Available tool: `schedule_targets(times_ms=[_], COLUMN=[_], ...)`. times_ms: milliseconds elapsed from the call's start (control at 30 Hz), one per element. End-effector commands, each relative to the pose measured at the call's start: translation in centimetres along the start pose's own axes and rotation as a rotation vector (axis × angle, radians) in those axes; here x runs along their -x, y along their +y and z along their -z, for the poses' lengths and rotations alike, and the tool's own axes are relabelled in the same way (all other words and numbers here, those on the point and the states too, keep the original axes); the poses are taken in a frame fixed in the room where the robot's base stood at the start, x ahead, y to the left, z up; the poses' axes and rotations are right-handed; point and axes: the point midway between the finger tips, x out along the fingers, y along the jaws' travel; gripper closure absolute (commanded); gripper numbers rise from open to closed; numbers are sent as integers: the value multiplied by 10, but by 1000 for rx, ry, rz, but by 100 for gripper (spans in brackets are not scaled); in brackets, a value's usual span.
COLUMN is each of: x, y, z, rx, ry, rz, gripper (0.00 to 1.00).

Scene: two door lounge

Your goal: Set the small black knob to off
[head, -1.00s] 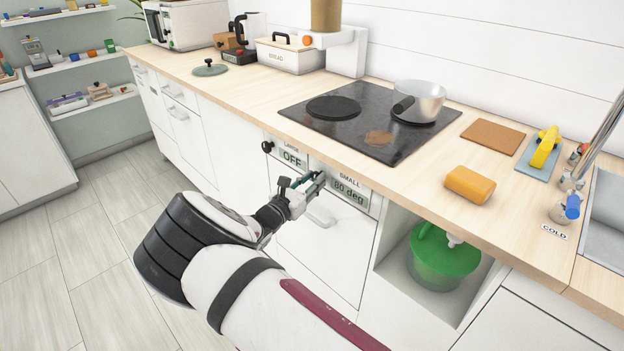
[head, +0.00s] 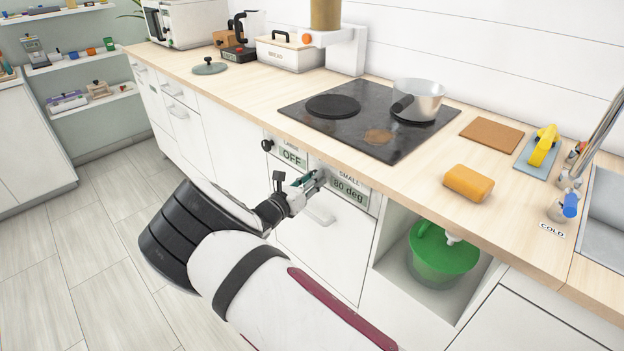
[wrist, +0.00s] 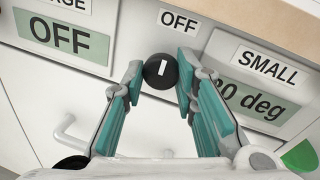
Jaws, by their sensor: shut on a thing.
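The small black knob (wrist: 161,70) sits on the white panel in the wrist view, below a label reading OFF (wrist: 179,20). Its white mark is near vertical and points roughly up toward that label. My gripper (wrist: 160,64) has one teal-padded finger on each side of the knob and is shut on it. In the head view my gripper (head: 319,180) is at the stove front and hides the knob. The small display (head: 348,191) beside it reads 80 deg; my right finger partly covers it in the wrist view.
The large display (head: 292,157) reads OFF, with its own black knob (head: 267,145) to the left. A drawer handle (head: 321,215) lies just below my gripper. The wooden counter edge runs above. A pot (head: 420,101) stands on the black hob (head: 340,138).

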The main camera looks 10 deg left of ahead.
Motion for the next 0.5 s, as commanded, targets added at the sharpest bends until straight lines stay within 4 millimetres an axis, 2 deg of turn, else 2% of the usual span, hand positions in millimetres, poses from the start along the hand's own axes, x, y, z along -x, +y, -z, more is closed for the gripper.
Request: schedule_targets(times_ms=[33, 67, 100, 133, 500], x=[0, 0, 0, 0, 4], y=[-1, -1, -1, -1, 0], z=[4, 4, 3, 3, 1], rx=[3, 3, 3, 2, 0], ry=[5, 5, 5, 4, 1], rz=[2, 2, 2, 2, 0], gripper=[100, 67, 58, 54, 54])
